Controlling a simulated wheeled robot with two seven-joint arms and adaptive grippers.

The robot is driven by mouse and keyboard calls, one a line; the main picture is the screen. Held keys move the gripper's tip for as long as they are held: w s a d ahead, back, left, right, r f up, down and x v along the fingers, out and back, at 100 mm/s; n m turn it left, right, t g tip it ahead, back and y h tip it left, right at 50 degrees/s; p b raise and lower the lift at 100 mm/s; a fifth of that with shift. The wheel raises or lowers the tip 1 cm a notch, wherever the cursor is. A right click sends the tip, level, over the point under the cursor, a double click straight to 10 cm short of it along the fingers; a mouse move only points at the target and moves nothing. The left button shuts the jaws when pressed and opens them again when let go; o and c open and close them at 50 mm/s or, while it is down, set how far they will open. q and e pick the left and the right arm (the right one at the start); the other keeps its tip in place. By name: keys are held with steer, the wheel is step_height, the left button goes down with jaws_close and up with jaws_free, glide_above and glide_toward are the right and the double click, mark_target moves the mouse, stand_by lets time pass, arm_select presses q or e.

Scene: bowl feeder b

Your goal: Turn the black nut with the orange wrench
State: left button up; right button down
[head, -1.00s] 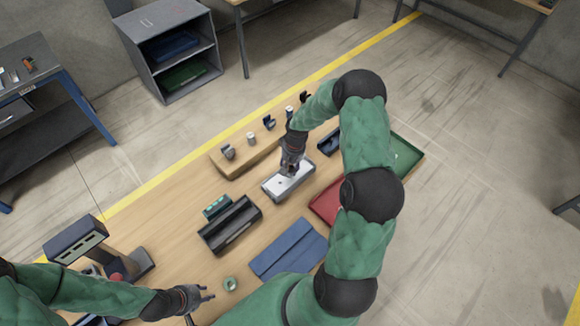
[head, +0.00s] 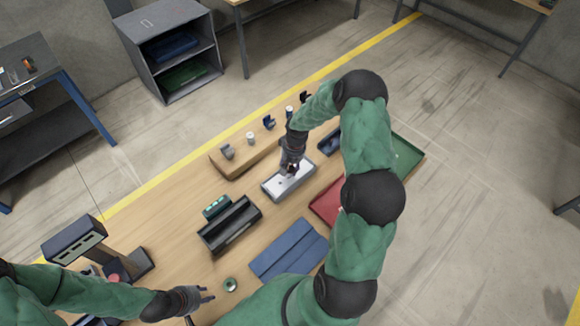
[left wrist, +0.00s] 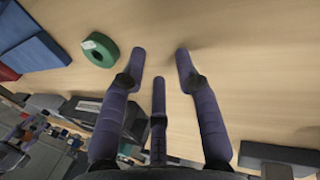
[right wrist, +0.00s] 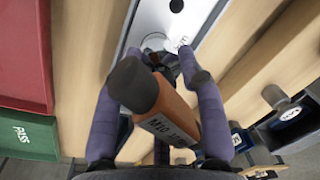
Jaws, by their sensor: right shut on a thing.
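The orange wrench (right wrist: 170,112) has a printed label and a dark end cap, and shows between the fingers of my right gripper (right wrist: 160,72). That gripper is shut on it, over the pale grey plate block (right wrist: 200,14), which has a dark hole. The block also shows in the head view (head: 273,187), below my right gripper (head: 291,168). A round grey part lies at the wrench's far end; I cannot make out the black nut, as the wrench and fingers cover that spot. My left gripper (head: 207,295) is open and empty above the table; its spread fingers show in the left wrist view (left wrist: 160,65).
A green tape ring (head: 230,284) lies near my left gripper. A black tray (head: 232,228), a blue folded cloth or mat (head: 288,248), a red tray (head: 326,207) and a green tray (head: 408,155) surround the block. A wooden rack (head: 232,170) with several small parts stands behind it.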

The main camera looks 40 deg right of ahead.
arm_select(q)
steer(key=shift+s+a+f+b, duration=0.1)
steer(key=shift+f+b, duration=0.5)
steer(key=shift+f, duration=0.05)
arm_select(e)
steer(key=shift+a+f, duration=0.1)
steer(key=shift+f, duration=0.5)
arm_select(q)
steer(key=shift+f, duration=0.1)
arm_select(e)
steer(key=shift+f, duration=0.2)
arm_select(q)
steer(key=shift+f, duration=0.1)
steer(key=shift+f+b, duration=0.1)
steer(key=shift+b, duration=0.25)
arm_select(e)
steer(key=shift+d+f, duration=0.2)
arm_select(q)
steer(key=shift+f, duration=0.1)
